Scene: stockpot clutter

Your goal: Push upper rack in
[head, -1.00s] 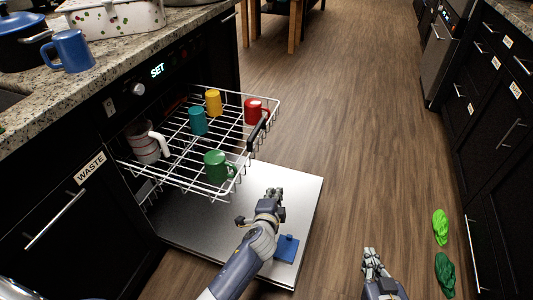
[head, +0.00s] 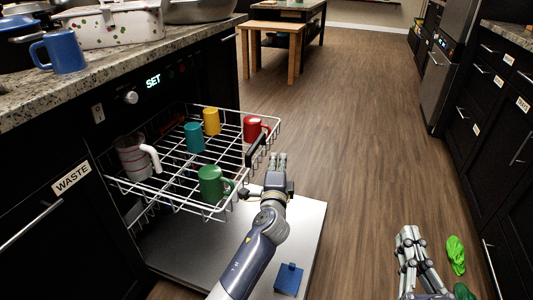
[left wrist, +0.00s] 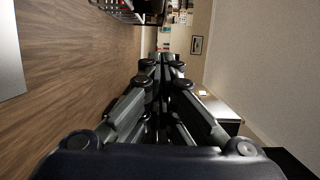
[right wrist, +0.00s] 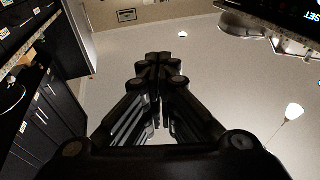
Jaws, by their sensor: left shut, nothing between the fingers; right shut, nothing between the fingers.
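The upper rack (head: 176,206) is a white wire rack pulled out of the dishwasher above its open door (head: 190,250). It has a black handle (head: 256,148) at its front. It holds yellow (head: 211,121), teal (head: 194,138), red (head: 251,129) and green (head: 210,184) mugs and a clear measuring jug (head: 134,158). My left gripper (head: 278,158) is shut and empty, just right of the rack's front, near the handle; I cannot tell whether they touch. In the left wrist view its fingers (left wrist: 162,62) are together. My right gripper (head: 408,236) is shut and empty over the floor at right.
A blue object (head: 288,279) lies on the open door. Green items (head: 456,255) lie on the floor at right. A counter with a blue mug (head: 58,51) stands above the dishwasher. A wooden bench (head: 270,42) stands behind. The middle floor is clear.

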